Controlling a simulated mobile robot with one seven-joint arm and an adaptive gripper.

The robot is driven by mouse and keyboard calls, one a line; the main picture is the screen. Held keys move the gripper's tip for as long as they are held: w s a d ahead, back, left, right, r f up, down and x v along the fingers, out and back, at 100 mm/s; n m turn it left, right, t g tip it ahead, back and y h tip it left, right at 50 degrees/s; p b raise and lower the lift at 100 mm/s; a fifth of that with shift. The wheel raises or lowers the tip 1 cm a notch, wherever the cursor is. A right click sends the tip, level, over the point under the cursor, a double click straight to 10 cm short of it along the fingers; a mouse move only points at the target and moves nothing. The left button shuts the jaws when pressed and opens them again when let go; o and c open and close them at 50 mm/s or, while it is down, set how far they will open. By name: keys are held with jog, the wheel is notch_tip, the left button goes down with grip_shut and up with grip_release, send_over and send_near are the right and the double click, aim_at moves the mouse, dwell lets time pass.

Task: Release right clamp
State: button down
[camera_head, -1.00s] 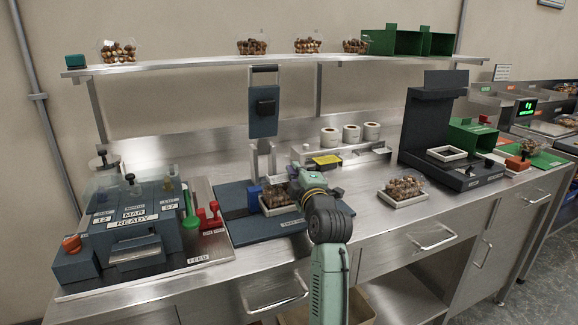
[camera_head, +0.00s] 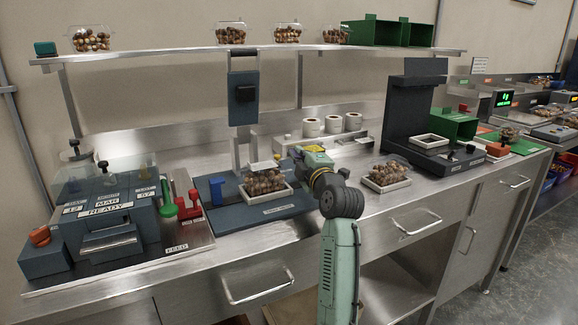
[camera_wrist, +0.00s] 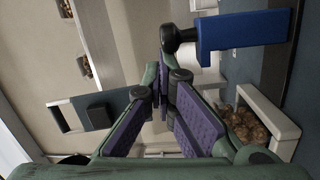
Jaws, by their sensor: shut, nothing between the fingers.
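The fixture base (camera_head: 225,217) is a dark blue plate holding a pale tray (camera_head: 262,203) of brown nut-like pieces. A blue clamp block (camera_head: 217,190) stands at its left, apart from the tray. In the wrist view a blue clamp block (camera_wrist: 245,33) with a black knob (camera_wrist: 176,39) shows near the top; it appears to be the right clamp. My gripper or arm seems to hide it in the head view. My gripper (camera_head: 298,156) is right of the tray. Its purple-padded fingers (camera_wrist: 163,80) are shut and empty, the tips close to the knob; contact cannot be told.
An upright panel (camera_head: 243,97) rises behind the fixture. A second filled tray (camera_head: 387,186) sits right of my arm. Label rolls (camera_head: 332,124) stand behind, a dark machine (camera_head: 413,115) at right. The READY machine (camera_head: 105,220) and red handles (camera_head: 190,206) are left.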

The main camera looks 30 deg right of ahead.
jog(key=shift+d, duration=0.2)
jog(key=a, duration=0.1)
jog(key=w+a, duration=0.1)
jog(key=a, duration=0.1)
jog(key=shift+w+a+r, duration=0.2)
jog(key=shift+a+r, duration=0.1)
jog(key=shift+a, duration=0.05)
jog(key=b+v, duration=0.3)
jog(key=v, duration=0.6)
jog(key=shift+s, duration=0.25)
